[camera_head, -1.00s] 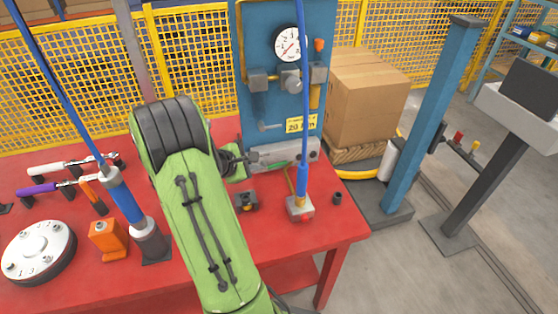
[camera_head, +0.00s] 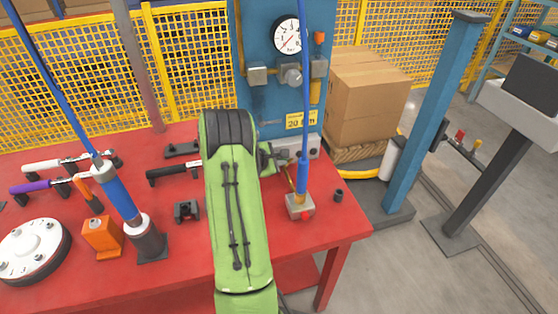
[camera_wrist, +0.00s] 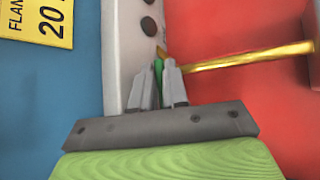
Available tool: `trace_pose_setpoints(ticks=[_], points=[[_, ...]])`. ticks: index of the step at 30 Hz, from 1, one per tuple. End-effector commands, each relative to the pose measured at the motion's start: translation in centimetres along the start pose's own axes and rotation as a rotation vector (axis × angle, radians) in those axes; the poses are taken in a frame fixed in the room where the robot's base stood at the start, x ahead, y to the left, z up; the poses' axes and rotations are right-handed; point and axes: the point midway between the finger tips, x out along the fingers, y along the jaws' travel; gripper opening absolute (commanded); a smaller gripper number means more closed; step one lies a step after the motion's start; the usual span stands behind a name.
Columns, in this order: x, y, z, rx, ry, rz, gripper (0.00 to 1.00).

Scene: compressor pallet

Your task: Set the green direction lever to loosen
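The green direction lever (camera_wrist: 158,72) shows as a thin green strip between my two fingers. My gripper (camera_wrist: 160,75) has its fingers close together with the lever between them, and they look shut on it. In the head view my gripper (camera_head: 284,162) is at the block's front, and the lever is hidden there. The lever's pointing direction is hard to tell.
A brass-coloured rod (camera_wrist: 250,55) runs close beside my fingers. A blue hose tool (camera_head: 301,185) stands just right of my gripper. The pressure gauge (camera_head: 287,36) and valves are above on the blue panel (camera_head: 265,100). A small black bracket (camera_head: 186,210) lies on the red table.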

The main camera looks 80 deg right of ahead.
Motion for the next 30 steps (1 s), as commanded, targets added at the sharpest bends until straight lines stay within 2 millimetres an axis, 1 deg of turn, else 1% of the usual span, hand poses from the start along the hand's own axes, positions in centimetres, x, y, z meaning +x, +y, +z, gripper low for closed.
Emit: trace_pose_setpoints(ticks=[1,2,3,17,23,30], points=[[0.0,0.0,0.0,0.0,0.0,0.0,0.06],[0.0,0.0,0.0,0.0,0.0,0.0,0.01],[0.0,0.0,0.0,0.0,0.0,0.0,0.0],[-0.1,0.1,-0.1,-0.009,-0.015,0.007,0.0],[-0.5,0.2,-0.1,-0.05,-0.084,0.035,0.0],[-1.3,0.7,-0.2,-0.132,-0.232,0.095,0.0]])
